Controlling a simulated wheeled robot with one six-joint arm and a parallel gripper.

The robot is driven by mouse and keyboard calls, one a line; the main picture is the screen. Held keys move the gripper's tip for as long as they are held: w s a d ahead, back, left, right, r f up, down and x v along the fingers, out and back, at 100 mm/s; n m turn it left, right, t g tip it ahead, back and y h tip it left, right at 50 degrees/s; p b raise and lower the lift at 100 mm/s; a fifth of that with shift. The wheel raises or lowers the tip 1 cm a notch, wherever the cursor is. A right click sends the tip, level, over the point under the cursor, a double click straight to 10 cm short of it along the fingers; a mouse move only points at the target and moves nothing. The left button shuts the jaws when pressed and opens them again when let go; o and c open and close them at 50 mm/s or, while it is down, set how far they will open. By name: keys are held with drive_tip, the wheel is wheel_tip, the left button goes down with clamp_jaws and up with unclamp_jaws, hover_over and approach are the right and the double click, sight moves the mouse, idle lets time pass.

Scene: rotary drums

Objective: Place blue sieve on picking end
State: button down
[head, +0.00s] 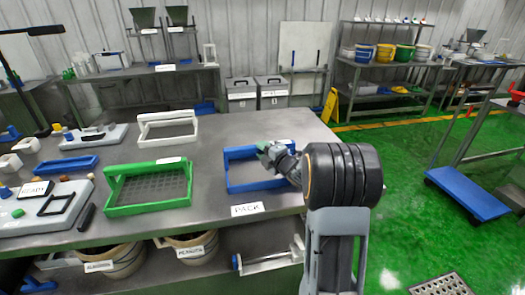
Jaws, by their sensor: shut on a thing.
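The blue sieve (234,171), a rectangular frame with a raised bar at its back, is at the right part of the grey table, behind the label reading PACK (247,209). My gripper (266,149) comes in from the right and is shut on the blue sieve near its back bar. My wrist and arm hide the sieve's right part. I cannot tell whether the sieve rests on the table or hangs just above it. No label naming a picking end is readable in the head view.
A green sieve (110,202) stands left of the blue one, with a white frame (142,136) behind it. A flat blue tray (65,165) and scales (45,222) are farther left. Labelled tubs (190,252) sit on the shelf below. The table's back right is clear.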

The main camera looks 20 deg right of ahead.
drive_tip(key=shift+f, duration=0.1)
idle(0.3)
drive_tip(key=c, duration=0.9)
unclamp_jaws()
